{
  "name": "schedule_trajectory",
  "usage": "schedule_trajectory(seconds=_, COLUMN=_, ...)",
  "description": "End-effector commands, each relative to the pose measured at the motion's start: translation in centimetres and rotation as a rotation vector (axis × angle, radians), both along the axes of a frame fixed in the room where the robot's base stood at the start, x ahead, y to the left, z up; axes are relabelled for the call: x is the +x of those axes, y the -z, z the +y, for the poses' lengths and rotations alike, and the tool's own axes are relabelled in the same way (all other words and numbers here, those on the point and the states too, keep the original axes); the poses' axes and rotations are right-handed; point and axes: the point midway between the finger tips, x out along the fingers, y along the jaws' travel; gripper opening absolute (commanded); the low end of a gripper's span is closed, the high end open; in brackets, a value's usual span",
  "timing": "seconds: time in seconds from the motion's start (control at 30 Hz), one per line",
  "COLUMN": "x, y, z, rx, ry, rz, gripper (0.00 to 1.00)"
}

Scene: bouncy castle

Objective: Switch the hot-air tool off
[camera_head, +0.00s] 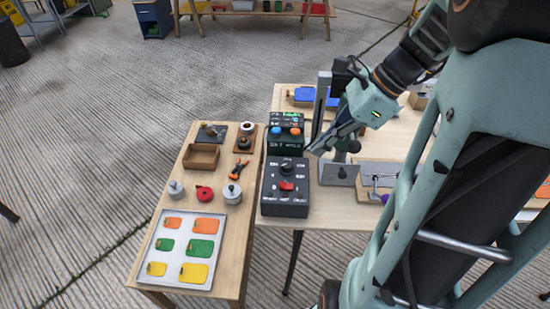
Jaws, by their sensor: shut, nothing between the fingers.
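A dark control box (285,205) with a round black knob (286,167) and a red switch (286,186) sits on the left edge of the right-hand table. Its printed labels are too small to read, so I cannot confirm that it belongs to the hot-air tool. I cannot tell which way the red switch is set. My gripper (318,149) is shut and empty. In the picture it appears above and to the right of the switch, apart from it. My arm comes in from the right and hides part of the table.
A second dark box (285,134) with blue and orange buttons stands behind the first. A metal stand (337,172) is close to my gripper. A lower table on the left holds a wooden tray (201,157), several small pots and a panel (164,250) of coloured tags.

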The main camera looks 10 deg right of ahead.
Motion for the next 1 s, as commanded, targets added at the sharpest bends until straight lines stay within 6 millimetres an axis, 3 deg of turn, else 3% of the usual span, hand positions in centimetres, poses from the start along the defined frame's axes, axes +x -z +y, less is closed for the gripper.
schedule_trajectory(seconds=0.27, x=0.1, y=0.8, z=0.4, rx=0.001, ry=-0.002, rz=0.002, gripper=0.00)
schedule_trajectory(seconds=0.8, x=1.7, y=9.9, z=5.4, rx=0.001, ry=-0.003, rz=0.003, gripper=0.00)
schedule_trajectory(seconds=1.0, x=2.1, y=11.7, z=6.5, rx=0.000, ry=-0.002, rz=0.001, gripper=0.00)
